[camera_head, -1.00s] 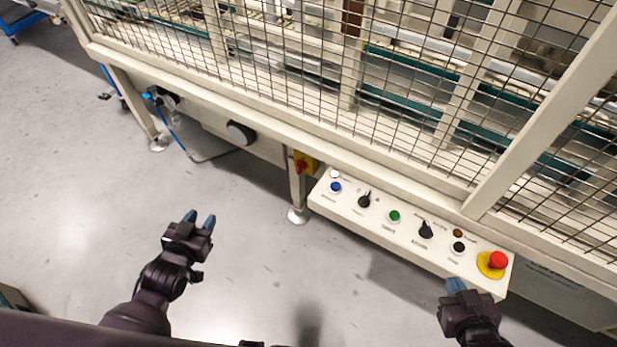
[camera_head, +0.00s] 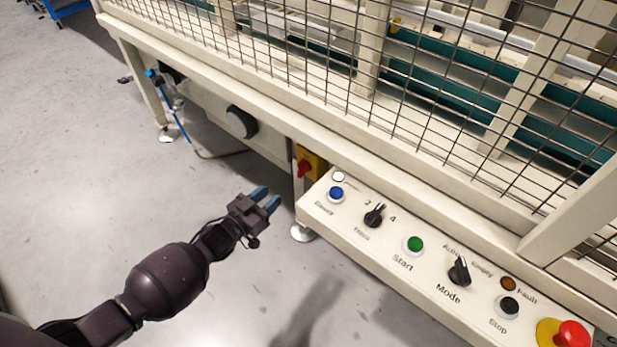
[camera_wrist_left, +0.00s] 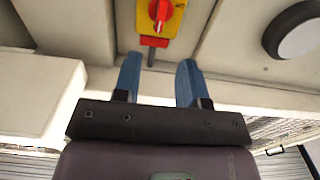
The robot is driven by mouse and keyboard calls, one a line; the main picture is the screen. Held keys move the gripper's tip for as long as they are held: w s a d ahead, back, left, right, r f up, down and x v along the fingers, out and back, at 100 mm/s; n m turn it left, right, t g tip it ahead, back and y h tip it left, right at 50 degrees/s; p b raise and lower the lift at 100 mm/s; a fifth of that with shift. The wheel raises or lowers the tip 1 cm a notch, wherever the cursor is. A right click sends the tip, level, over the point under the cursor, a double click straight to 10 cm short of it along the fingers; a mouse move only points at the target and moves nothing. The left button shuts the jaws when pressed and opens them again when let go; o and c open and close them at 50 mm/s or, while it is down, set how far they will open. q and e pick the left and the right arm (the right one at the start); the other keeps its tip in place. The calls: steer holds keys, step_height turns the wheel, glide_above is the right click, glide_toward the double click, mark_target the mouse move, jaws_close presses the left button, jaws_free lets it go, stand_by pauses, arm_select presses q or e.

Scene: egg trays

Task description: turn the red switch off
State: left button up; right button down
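The red switch (camera_head: 304,168) is a rotary knob on a yellow plate, mounted on the machine's frame just left of the control panel. In the left wrist view the red switch (camera_wrist_left: 161,12) shows at the top, ahead of the fingers, with its knob roughly upright. My left gripper (camera_head: 266,199) is open, with its two blue fingertips apart and nothing between them. It is below and left of the switch in the head view, not touching it. In the left wrist view the left gripper (camera_wrist_left: 160,82) points toward the yellow plate. My right gripper is out of view.
The control panel (camera_head: 385,262) juts out right of the switch, with several buttons, black selectors and a red mushroom button (camera_head: 571,335). A round grey disc (camera_head: 241,122) sits on the machine's side to the left. The floor (camera_head: 120,220) around my left arm is clear.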

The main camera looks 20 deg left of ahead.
mark_target(298, 171)
arm_select(q)
steer(key=b+x, duration=0.2)
steer(key=x, duration=0.7)
steer(key=shift+w+d+f, duration=0.1)
steer(key=shift+w+f, duration=0.05)
steer(key=shift+w, duration=0.2)
steer(key=shift+w+d+r+b, duration=0.2)
steer(key=shift+w+b, duration=0.15)
steer(key=shift+w, duration=0.25)
jaws_close()
